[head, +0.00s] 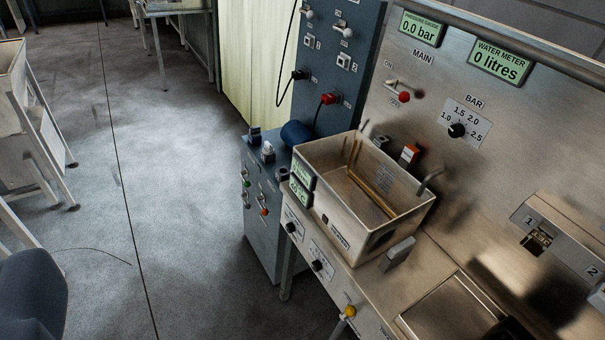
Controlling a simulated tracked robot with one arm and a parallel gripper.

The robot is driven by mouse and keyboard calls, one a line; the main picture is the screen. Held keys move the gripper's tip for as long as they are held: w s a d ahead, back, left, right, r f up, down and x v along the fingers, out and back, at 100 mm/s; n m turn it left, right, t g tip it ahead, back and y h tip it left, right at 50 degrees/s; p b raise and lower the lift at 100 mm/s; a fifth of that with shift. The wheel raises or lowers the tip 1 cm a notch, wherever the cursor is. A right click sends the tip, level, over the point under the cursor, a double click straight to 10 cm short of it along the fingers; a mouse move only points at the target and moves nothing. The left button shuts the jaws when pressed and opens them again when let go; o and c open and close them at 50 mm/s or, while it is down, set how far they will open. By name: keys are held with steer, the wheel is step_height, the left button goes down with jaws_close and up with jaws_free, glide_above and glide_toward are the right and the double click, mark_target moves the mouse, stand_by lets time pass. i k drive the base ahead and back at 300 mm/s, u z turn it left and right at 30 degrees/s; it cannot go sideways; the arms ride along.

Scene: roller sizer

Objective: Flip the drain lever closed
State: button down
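No label in the head view reads "drain", so I cannot tell for sure which control is the drain lever. A lever with a yellow knob (349,312) sticks out from the bench front below the metal basin (333,226). A grey upright handle (398,253) stands at the basin's near right side, by its outer wall. My gripper cannot be made out in this view, and nothing is seen touching these controls.
The steel panel has a red-knobbed main lever (403,96), a bar dial (457,130) and a water meter (499,64) reading 0 litres. A blue cabinet (268,215) stands left of the basin. Open floor (170,190) lies left. Dark shapes cut into both lower corners.

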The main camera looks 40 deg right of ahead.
mark_target(350, 311)
steer(key=z, duration=0.6)
steer(key=k, duration=1)
steer(key=z, duration=0.35)
